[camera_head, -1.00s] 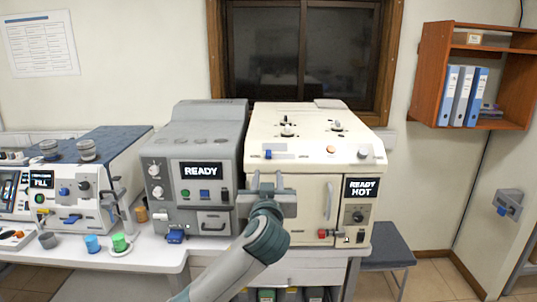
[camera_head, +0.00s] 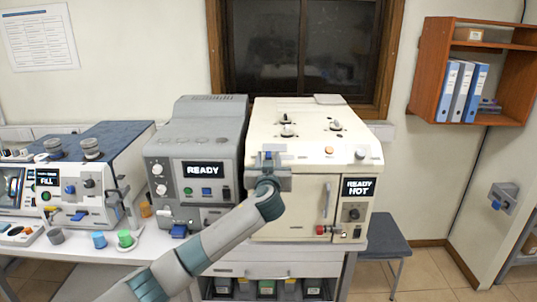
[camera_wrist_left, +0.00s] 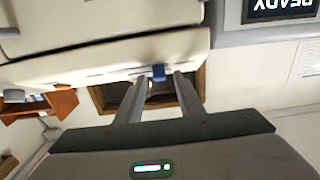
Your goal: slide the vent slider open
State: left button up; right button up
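A small blue slider knob (camera_head: 268,155) sits on the upper front edge of the cream oven-like machine (camera_head: 316,152), towards its left; I take it for the vent slider. My left gripper (camera_head: 269,152) is right in front of it, with its fingers pointing up and away. In the left wrist view the blue knob (camera_wrist_left: 158,72) shows between the two fingertips (camera_wrist_left: 161,78), which are spread with a gap around it. I cannot tell whether a finger touches it. The slider's track is mostly hidden by the gripper. My right gripper is out of view.
A grey machine (camera_head: 199,160) reading READY stands close on the left. The cream machine's door handle (camera_head: 327,200) and READY HOT panel (camera_head: 358,188) are to the right of my gripper. Knobs (camera_head: 288,131) stand on its top. A stool (camera_head: 388,236) is at the right.

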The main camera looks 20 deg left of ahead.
pick_arm(q)
jog(key=shift+w+a, duration=0.1)
jog(key=shift+w, duration=0.2)
grip_shut()
jog(key=shift+d+f+b, duration=0.1)
jog(key=shift+d+b, duration=0.15)
jog(key=shift+b, duration=0.15)
jog(key=d+b, duration=0.2)
jog(key=b, duration=0.1)
jog(key=w+d+b, duration=0.1)
jog(key=d+b, duration=0.1)
jog(key=b, duration=0.2)
jog(key=shift+w, duration=0.1)
jog(key=shift+w+d+b, duration=0.2)
jog(key=shift+d+b, duration=0.2)
jog(key=shift+d, duration=0.25)
jog(key=shift+w+d+b, duration=0.15)
jog(key=shift+d+b, duration=0.25)
jog(key=shift+d, duration=0.2)
jog(key=shift+r, duration=0.2)
